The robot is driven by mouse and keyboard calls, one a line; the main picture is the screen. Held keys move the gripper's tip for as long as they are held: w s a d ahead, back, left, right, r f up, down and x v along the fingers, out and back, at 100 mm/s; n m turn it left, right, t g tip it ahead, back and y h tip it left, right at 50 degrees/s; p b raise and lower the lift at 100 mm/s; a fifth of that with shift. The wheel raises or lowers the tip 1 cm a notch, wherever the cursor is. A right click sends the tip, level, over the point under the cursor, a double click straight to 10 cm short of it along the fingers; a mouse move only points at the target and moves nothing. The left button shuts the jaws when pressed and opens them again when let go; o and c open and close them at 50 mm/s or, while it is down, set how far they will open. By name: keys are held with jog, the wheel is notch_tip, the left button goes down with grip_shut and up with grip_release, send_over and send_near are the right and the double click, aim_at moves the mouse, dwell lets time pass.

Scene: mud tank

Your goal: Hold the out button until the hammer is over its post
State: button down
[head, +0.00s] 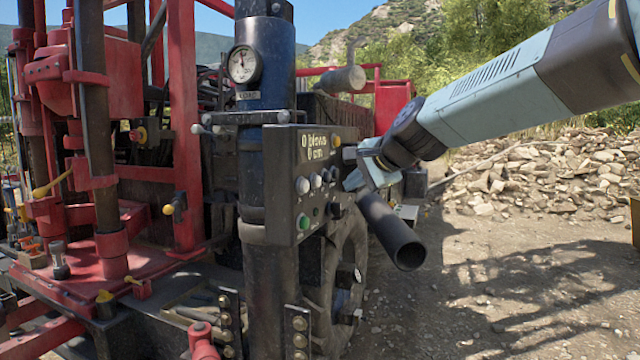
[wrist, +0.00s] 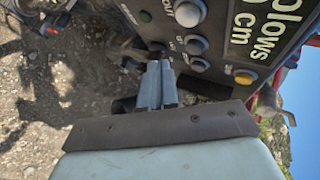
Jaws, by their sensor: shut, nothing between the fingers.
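The black control panel (head: 300,200) on the rig has a display lit "0 blows 0 cm". In the wrist view a large pale button (wrist: 188,12) has a label beside it that seems to read OUT. It seems to be the leftmost white button (head: 302,185) in the head view. My gripper (head: 352,182) is shut and empty at the panel's right side. In the wrist view its fingertips (wrist: 158,65) are close together near a dark knob, apart from the out button. I cannot tell whether they touch the panel. I cannot tell which rig parts are the hammer and its post.
A dark tube (head: 395,235) juts out below my gripper. A dark column with a gauge (head: 244,65) stands left. Open dirt and a rubble heap (head: 540,170) lie right.

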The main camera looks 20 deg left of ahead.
aim_at(316, 181)
jog(key=shift+w+a, duration=0.15)
jog(key=shift+a, duration=1.9)
jog(key=shift+a, duration=0.15)
dwell(0.5)
jog(key=shift+a+r, duration=0.1)
jog(key=shift+a, duration=0.15)
